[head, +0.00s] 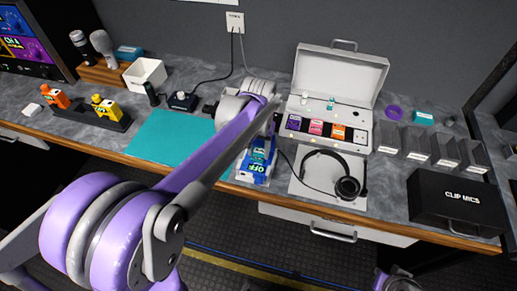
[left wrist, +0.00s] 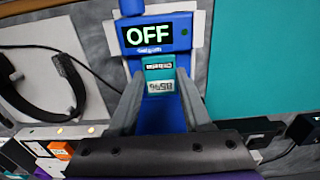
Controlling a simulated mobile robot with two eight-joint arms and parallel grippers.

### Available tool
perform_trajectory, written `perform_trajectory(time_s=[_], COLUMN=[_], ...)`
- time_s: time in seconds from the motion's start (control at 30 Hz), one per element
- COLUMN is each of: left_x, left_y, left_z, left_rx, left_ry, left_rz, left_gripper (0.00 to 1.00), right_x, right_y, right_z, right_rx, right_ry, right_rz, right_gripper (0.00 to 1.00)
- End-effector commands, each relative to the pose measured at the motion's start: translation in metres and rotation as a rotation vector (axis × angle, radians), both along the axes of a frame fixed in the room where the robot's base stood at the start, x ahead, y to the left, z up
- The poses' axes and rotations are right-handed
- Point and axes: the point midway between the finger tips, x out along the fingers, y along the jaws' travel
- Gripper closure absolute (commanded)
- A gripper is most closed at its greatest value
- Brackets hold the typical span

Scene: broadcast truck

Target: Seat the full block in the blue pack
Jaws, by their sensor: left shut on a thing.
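The blue pack (head: 252,173) lies on a pale pad at the front edge of the counter, its screen reading OFF. In the left wrist view the blue pack (left wrist: 185,38) is at the top. My left gripper (left wrist: 160,98) is shut on a teal block (left wrist: 159,68) with a small label that seems to read 85%. The block lies in line with the pack's open bay, close to the screen end; whether it is fully seated I cannot tell. In the head view my left arm partly hides the gripper and block. My right gripper is not seen.
A teal mat (head: 170,138) lies left of the pack. A headset (head: 345,185) and an open white case (head: 335,75) with coloured slots are to the right. Orange (head: 56,96) and yellow (head: 106,107) packs stand at left. A black CLIP MICS case (head: 450,200) sits far right.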

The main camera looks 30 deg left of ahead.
Motion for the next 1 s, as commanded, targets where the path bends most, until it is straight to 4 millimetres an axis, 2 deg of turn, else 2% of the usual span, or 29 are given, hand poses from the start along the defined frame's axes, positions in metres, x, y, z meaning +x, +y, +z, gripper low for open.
perform_trajectory(time_s=[0.07,0.1,0.27,0.53,0.67,1.0], left_x=[0.0,0.0,0.0,0.0,0.0,0.0], left_y=[0.0,0.0,0.0,0.0,0.0,0.0], left_z=[-0.003,-0.002,-0.001,-0.001,0.007,0.073], left_rx=[0.0,0.0,0.0,0.0,0.0,0.0], left_ry=[0.0,0.0,0.0,0.0,0.0,0.0], left_rz=[0.0,0.0,0.0,0.0,0.0,0.0], left_gripper=[0.91,0.44,0.16,0.16,0.16,0.16], right_x=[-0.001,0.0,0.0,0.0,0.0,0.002], right_y=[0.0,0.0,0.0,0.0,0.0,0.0], right_z=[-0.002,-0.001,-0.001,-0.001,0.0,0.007], right_rx=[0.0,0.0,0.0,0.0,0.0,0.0], right_ry=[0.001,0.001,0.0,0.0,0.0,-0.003], right_rz=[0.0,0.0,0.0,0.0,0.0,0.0], right_gripper=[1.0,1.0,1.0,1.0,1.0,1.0])
